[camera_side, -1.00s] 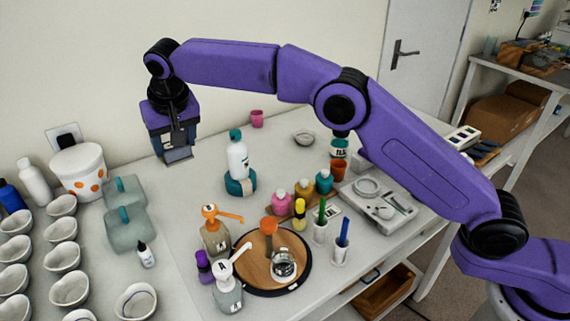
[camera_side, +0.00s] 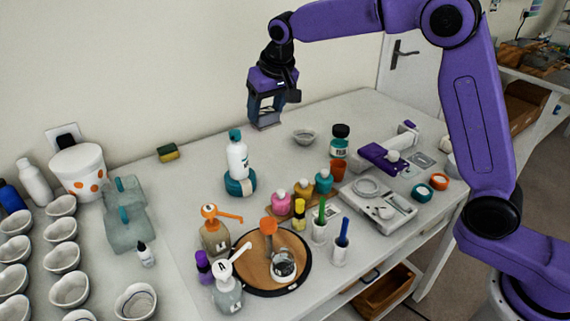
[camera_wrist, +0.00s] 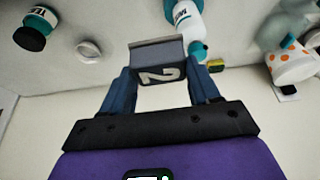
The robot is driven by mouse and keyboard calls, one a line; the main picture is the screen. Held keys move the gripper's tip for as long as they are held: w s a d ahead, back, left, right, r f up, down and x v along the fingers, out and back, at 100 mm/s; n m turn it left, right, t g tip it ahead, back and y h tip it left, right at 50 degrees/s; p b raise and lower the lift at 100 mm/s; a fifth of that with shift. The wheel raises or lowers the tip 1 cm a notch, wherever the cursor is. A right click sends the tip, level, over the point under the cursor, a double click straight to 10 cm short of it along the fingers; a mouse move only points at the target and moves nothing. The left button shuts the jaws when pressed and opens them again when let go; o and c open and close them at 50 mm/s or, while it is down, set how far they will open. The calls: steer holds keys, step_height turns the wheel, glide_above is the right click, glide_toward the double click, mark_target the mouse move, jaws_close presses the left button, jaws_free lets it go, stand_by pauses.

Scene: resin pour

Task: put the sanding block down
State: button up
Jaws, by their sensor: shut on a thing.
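The sanding block (camera_wrist: 158,52) is grey, with a pale 2 on the face toward the wrist camera. My gripper (camera_wrist: 162,78) is shut on it, one blue finger on each side. In the side view my gripper (camera_side: 268,108) hangs above the back of the bench, with the block (camera_side: 265,120) at its lower end. The block appears to be in the air, clear of the bench top (camera_side: 215,141). The block's far side is hidden.
A white bottle with a teal cap (camera_side: 237,158) stands in front of my gripper. A small grey bowl (camera_side: 303,137) and a dark-lidded jar (camera_side: 340,140) are to its right. A yellow-green sponge (camera_side: 168,152) lies left. Bench between sponge and bottle is bare.

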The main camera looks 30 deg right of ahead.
steer(key=s+d+f, duration=0.2)
steer(key=s+d, duration=0.5)
steer(key=d, duration=0.5)
steer(key=w+f, duration=0.4)
steer(key=w+a+f, duration=0.1)
steer(key=w+f, duration=0.8)
steer(key=f, duration=0.1)
steer(key=shift+w+a+f, duration=0.1)
steer(key=shift+w+a, duration=0.1)
steer(key=shift+a, duration=0.2)
steer(key=shift+w+f, duration=0.15)
steer(key=shift+f, duration=1.6)
steer(key=shift+f, duration=0.1)
